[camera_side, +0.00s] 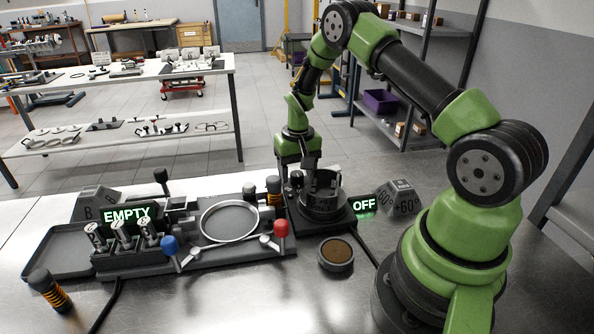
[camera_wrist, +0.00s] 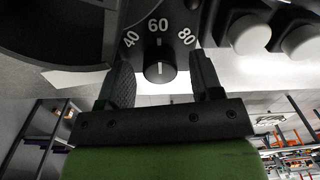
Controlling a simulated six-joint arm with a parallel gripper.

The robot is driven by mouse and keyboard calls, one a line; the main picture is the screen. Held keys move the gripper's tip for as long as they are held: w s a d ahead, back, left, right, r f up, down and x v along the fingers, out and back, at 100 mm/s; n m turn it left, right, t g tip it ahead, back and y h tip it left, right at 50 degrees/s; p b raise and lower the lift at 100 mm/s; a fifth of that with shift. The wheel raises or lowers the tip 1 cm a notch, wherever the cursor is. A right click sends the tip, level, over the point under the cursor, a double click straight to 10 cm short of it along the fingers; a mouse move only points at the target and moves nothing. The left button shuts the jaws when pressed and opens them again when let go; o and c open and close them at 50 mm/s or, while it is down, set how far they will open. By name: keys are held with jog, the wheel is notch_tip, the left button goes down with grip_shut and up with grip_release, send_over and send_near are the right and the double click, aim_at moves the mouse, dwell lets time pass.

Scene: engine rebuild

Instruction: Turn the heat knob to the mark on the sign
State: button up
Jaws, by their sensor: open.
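The heat knob (camera_wrist: 159,66) is a small black dial below the printed numbers 40, 60 and 80 in the wrist view. Its white line stands upright, in line with the tick under 60. My gripper (camera_wrist: 162,71) is open, with one finger on each side of the knob and visible gaps between. The sign (camera_side: 399,198) is a grey block reading 60° at the right of the bench. In the side view my gripper (camera_side: 309,168) points down at the round dark heater (camera_side: 324,197), and the knob cannot be made out there.
A green display (camera_side: 364,205) beside the heater reads OFF. A bowl of brown material (camera_side: 336,254) stands in front. To the left are a metal ring (camera_side: 229,222) on a fixture, red (camera_side: 281,229) and blue (camera_side: 170,245) knobbed levers, and a display (camera_side: 127,215) reading EMPTY.

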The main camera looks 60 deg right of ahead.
notch_tip(320, 180, up, 10)
dwell(0.5)
jog(key=shift+s+d, duration=0.1)
notch_tip(320, 180, up, 7)
jog(key=t, duration=0.1)
send_over(298, 173)
jog(key=a, duration=0.4)
jog(key=s+a+r+n+t, duration=0.1)
jog(key=s+a+r+t, duration=0.1)
jog(key=s+a+r, duration=0.5)
jog(key=s+a+r+n+t+y, duration=0.1)
jog(key=s+a+r+t, duration=0.1)
jog(key=s, duration=0.4)
jog(key=s+a+r+n+t, duration=0.1)
jog(key=s+a+r+t, duration=0.1)
jog(key=s+a, duration=0.2)
jog(key=shift+s+a+r+y, duration=0.2)
jog(key=shift+s+a+y, duration=0.2)
jog(key=shift+s, duration=0.85)
